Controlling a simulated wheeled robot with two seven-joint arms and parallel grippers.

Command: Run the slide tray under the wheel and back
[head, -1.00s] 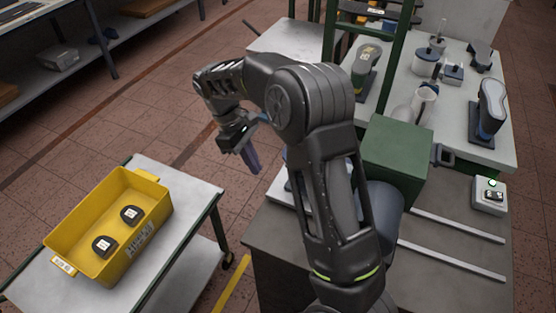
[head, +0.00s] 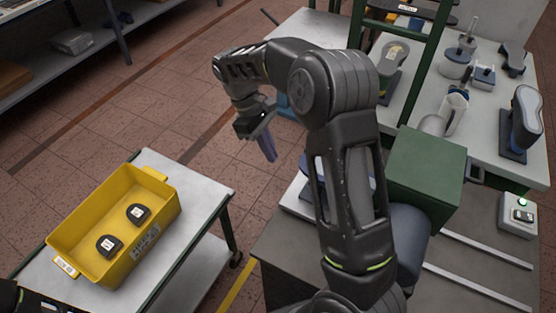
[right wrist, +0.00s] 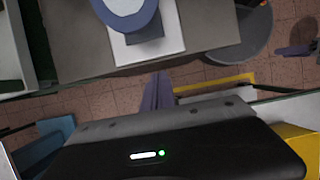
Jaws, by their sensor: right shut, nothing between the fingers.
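A white plate that looks like the slide tray (head: 290,203) lies at the left end of the grey bench, mostly behind my right arm. The right wrist view shows the white plate (right wrist: 122,48) with a grey block and a blue-edged oval piece (right wrist: 128,14) on it. My right gripper (head: 269,150) points down, shut and empty, left of the plate over open floor. Its purple fingers (right wrist: 158,92) are apart from the plate. Purple fingers, probably my left gripper (right wrist: 296,50), show at the right wrist view's edge; their opening is unclear. I cannot make out the wheel behind my arm.
A green housing (head: 428,172) stands on the bench, with two pale rails (head: 480,245) and a control box with a green light (head: 518,214) to its right. A yellow bin (head: 160,218) with two dark pieces sits on a cart at left. Floor separates cart and bench.

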